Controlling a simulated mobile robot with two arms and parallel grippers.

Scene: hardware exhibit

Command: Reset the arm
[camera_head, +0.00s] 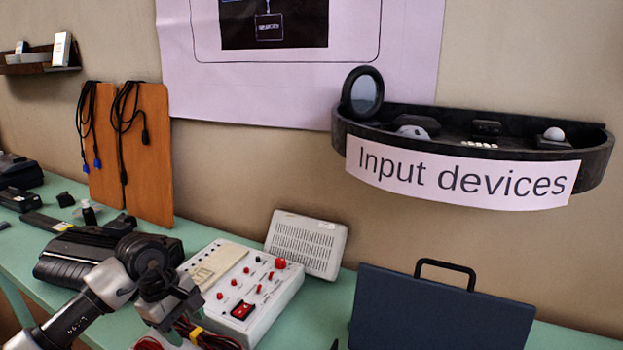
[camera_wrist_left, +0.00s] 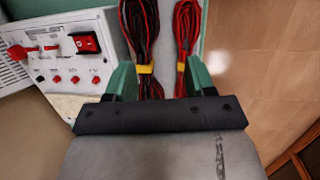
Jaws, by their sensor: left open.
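My left arm comes in from the lower left in the head view, and its gripper (camera_head: 176,318) is over the front of the green table (camera_head: 322,312). In the left wrist view, the two green fingers of the left gripper (camera_wrist_left: 160,82) stand apart with nothing held between them. Beyond the fingertips lie bundled cables (camera_wrist_left: 140,30), black and red, with yellow ties; I cannot tell their exact distance from the fingers. My right gripper is in neither view.
A white control box (camera_head: 238,290) with red knobs and a red switch is right beside the left gripper. A vented white box (camera_head: 306,245) stands behind it. A dark blue case (camera_head: 436,312) is at right. A black shelf (camera_head: 592,160) labelled "Input devices" hangs on the wall.

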